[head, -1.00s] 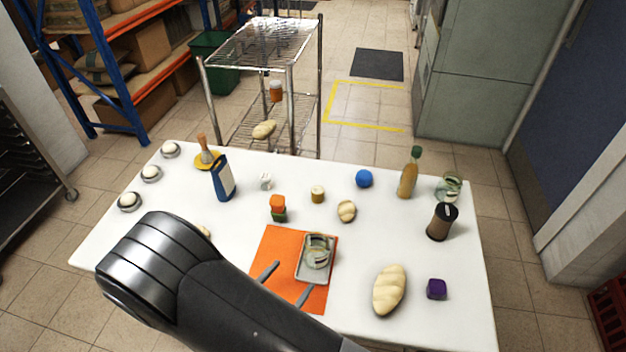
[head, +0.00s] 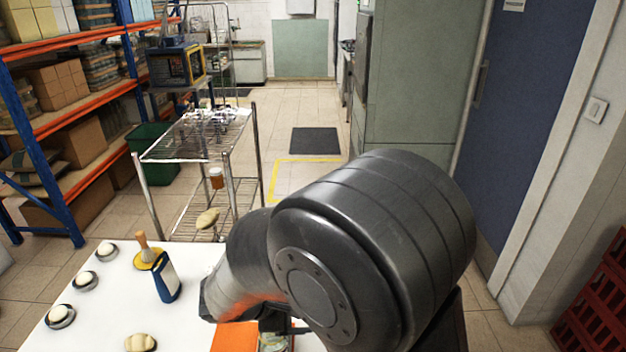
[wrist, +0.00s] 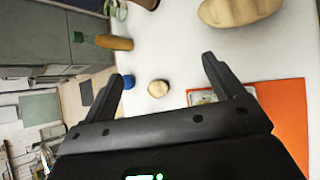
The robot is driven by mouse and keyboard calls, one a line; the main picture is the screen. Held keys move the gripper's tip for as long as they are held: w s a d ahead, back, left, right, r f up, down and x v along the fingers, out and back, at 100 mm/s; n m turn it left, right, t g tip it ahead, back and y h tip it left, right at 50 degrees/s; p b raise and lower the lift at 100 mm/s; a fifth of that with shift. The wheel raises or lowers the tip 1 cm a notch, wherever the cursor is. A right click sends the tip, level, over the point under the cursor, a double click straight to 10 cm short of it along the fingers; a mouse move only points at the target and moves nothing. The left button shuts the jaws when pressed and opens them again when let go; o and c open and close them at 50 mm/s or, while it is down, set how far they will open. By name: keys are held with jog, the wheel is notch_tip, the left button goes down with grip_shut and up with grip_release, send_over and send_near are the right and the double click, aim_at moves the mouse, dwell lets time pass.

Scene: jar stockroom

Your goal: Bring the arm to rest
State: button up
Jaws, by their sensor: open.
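My gripper (wrist: 165,72) is open and empty in the wrist view, its two dark fingers spread above the white table (wrist: 180,45). A small bread roll (wrist: 158,88) and a blue ball (wrist: 129,82) show beyond and between the fingers. The orange mat (wrist: 288,125) and part of a tray (wrist: 198,98) lie to the right, partly behind a finger. In the head view my bent arm fills the middle and right. It hides my gripper and most of the table's right part. A corner of the orange mat (head: 235,337) shows beside it.
A large loaf (wrist: 238,10) and a green-capped bottle (wrist: 112,42) are on the table. In the head view, a blue-sided grater-like item (head: 166,280) and several white round things on dishes (head: 86,279) stand at left.

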jog(key=s+d+r+m+y, duration=0.8)
jog(key=s+d+r+m, duration=0.6)
jog(key=d+r+m, duration=0.2)
jog(key=shift+s+d, duration=0.15)
jog(key=shift+d, duration=0.7)
